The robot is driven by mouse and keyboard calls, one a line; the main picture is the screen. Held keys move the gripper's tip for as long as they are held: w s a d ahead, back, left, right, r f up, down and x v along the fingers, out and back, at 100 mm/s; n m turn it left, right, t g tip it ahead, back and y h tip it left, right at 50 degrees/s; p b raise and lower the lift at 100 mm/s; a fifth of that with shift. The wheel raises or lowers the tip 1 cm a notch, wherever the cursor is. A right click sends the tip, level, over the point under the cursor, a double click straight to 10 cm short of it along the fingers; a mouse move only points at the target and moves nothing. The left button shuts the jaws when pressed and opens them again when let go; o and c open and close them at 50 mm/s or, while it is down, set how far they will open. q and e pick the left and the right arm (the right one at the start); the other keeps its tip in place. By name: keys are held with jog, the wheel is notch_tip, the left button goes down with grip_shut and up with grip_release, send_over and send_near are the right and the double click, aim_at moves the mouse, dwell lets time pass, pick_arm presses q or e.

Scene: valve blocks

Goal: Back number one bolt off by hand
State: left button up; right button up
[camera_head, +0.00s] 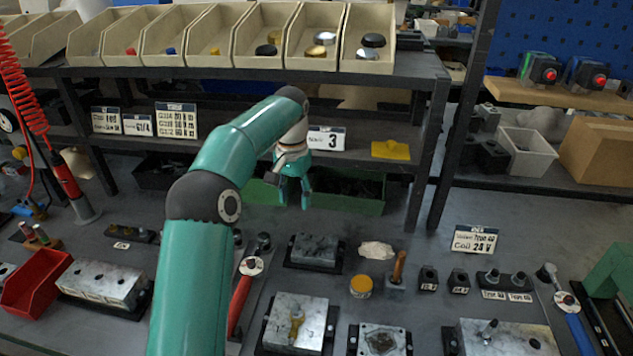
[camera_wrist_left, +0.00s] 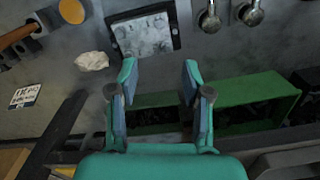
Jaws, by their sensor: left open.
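My left gripper (camera_head: 293,192) hangs open and empty above the back of the bench, in front of the green bins. Its two fingers (camera_wrist_left: 157,80) are apart in the wrist view, with nothing between them. Beyond the fingertips lies a flat grey metal block (camera_head: 317,249) on a dark tray; it also shows in the wrist view (camera_wrist_left: 148,35). Nearer metal blocks are one with a brass part (camera_head: 297,322), one with a dark centre (camera_head: 383,341) and one with upright bolts (camera_head: 503,338). I cannot tell which bolt is number one. My right gripper is out of view.
A yellow tin (camera_head: 361,286), a pale rag (camera_head: 376,250) and a wooden-handled tool (camera_head: 398,268) lie right of the grey block. A red-handled wrench (camera_head: 241,297) lies left, near my arm. A blue-handled wrench (camera_head: 577,325) lies right. A green bin (camera_head: 350,196) stands behind.

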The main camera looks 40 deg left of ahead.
aim_at(297, 247)
pick_arm(q)
jog(key=f, duration=1.6)
jog(key=shift+w+a+f, duration=0.1)
jog(key=shift+w+f, duration=0.1)
jog(key=shift+f, duration=0.2)
jog(key=shift+c, duration=0.2)
grip_shut()
jog(key=n, duration=1.2)
jog(key=shift+r+n, duration=0.1)
jog(key=shift+n, duration=0.3)
jog(key=n, duration=0.4)
jog(key=shift+a, duration=0.1)
jog(key=n, duration=0.5)
